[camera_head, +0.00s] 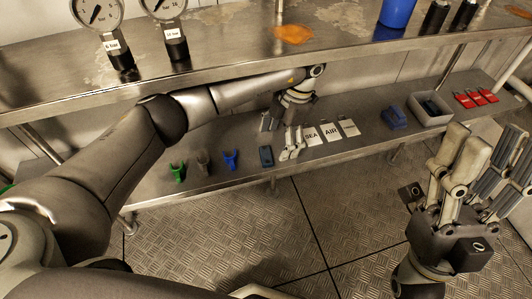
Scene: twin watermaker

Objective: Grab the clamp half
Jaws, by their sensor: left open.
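I cannot tell for sure which item is the clamp half. A blue, blocky part (393,118) on the lower shelf, left of the grey tray, may be it. A small dark blue piece (266,156) lies on the same shelf near the front edge. My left gripper (279,138) is open and reaches down over the shelf, just behind and right of the dark blue piece, beside the white cards; I see nothing held in it. My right gripper (472,165) points up at the right, in front of the shelf, with its fingers spread and empty.
The lower shelf (330,151) also holds green (178,173), grey (203,163) and blue (231,159) forked parts, white cards (331,132), a grey tray (447,112) and red items (475,97). The upper shelf (225,45), bearing gauges (100,20), overhangs my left arm.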

